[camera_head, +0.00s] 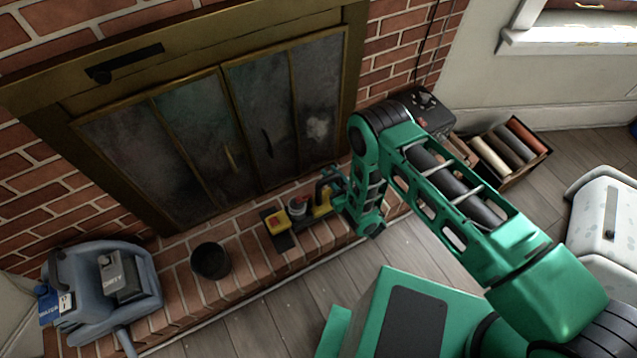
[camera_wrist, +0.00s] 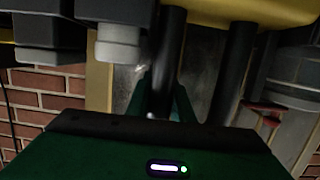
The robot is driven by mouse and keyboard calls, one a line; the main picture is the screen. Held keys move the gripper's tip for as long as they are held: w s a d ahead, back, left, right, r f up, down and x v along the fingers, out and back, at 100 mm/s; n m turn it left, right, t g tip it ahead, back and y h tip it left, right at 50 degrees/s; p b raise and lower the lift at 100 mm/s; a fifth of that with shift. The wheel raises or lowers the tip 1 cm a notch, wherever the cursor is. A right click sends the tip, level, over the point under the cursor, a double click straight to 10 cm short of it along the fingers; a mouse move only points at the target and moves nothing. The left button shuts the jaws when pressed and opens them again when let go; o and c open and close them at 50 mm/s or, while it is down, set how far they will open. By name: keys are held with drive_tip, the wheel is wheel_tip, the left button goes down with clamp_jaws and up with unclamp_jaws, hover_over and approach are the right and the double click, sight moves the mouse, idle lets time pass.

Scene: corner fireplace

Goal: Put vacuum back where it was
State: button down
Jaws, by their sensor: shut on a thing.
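The vacuum is a small yellow, black and grey hand-held unit (camera_head: 278,222) at the brick hearth, in front of the fireplace doors. My gripper (camera_head: 334,185) is at its right end, shut on its dark handle. Whether the vacuum rests on the bricks or hangs just above them, I cannot tell. In the wrist view the yellow body of the vacuum (camera_wrist: 240,11) fills the top edge, with black bars below it and my gripper (camera_wrist: 163,95) close up. My fingertips are mostly hidden there.
A black pot (camera_head: 211,261) stands on the hearth left of the vacuum. A blue-grey cleaning machine (camera_head: 84,295) is further left. A dark box (camera_head: 422,108) and a crate of rolls (camera_head: 541,137) are at right. Bare floor (camera_head: 290,315) lies in front of the hearth.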

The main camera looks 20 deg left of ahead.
drive_tip(key=w+d+f, duration=0.1)
drive_tip(key=w+f, duration=0.3)
drive_tip(key=f, duration=0.1)
drive_tip(key=shift+d+f, duration=0.15)
drive_tip(key=shift+f, duration=0.2)
idle(0.7)
drive_tip(key=shift+f, duration=0.55)
idle(0.6)
drive_tip(key=c, duration=1.5)
unclamp_jaws()
drive_tip(key=v, duration=1)
drive_tip(key=shift+s+d, duration=0.15)
drive_tip(key=shift+d, duration=0.25)
drive_tip(key=shift+s, duration=0.1)
